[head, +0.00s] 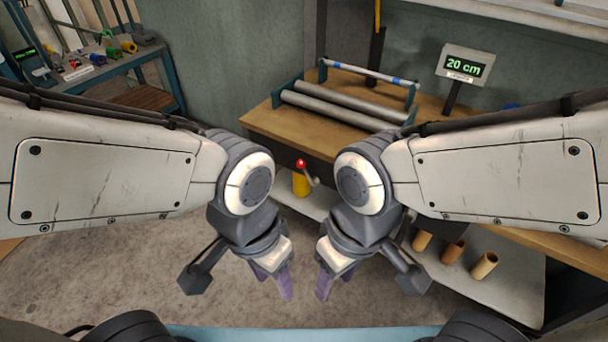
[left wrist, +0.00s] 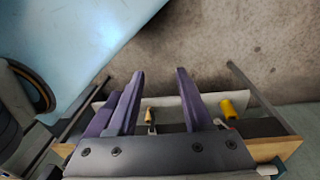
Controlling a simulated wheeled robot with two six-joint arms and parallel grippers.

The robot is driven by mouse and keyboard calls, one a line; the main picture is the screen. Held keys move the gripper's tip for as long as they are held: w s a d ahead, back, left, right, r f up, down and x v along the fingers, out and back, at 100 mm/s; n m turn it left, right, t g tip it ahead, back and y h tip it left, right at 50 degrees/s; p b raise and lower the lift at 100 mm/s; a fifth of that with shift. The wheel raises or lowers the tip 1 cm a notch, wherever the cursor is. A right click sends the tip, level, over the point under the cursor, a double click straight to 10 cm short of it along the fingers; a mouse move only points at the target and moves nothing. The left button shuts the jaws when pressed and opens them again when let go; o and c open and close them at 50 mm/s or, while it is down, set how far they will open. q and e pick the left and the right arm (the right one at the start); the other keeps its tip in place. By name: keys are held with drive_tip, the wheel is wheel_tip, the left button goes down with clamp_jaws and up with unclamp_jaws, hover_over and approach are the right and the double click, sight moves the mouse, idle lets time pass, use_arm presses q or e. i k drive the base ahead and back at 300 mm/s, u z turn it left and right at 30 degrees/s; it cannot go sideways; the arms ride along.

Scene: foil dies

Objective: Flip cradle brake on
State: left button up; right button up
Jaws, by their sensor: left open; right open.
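A roller cradle (head: 345,100) with blue end frames and two long grey rollers sits on the wooden bench. A small lever with a red knob (head: 301,164) shows between my arms in the head view, at the bench's front, with a yellow part (head: 300,184) below it. It looks like the brake, but I cannot tell its setting. My left gripper (head: 274,284) is open and empty, in front of and below the lever. It also shows open in the left wrist view (left wrist: 158,78). My right gripper (head: 325,284) is open and empty beside it. Neither touches anything.
A display (head: 464,65) reading 20 cm stands on the bench (head: 262,122). Several brown tubes (head: 453,252) stand on the pale lower shelf (head: 500,285). A blue-framed tool table (head: 110,68) stands at the back left. The concrete floor (head: 130,260) at left is clear.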

sight(301, 163)
drive_tip(key=u, duration=0.05)
drive_tip(key=i, duration=1.1)
drive_tip(key=z, duration=0.45)
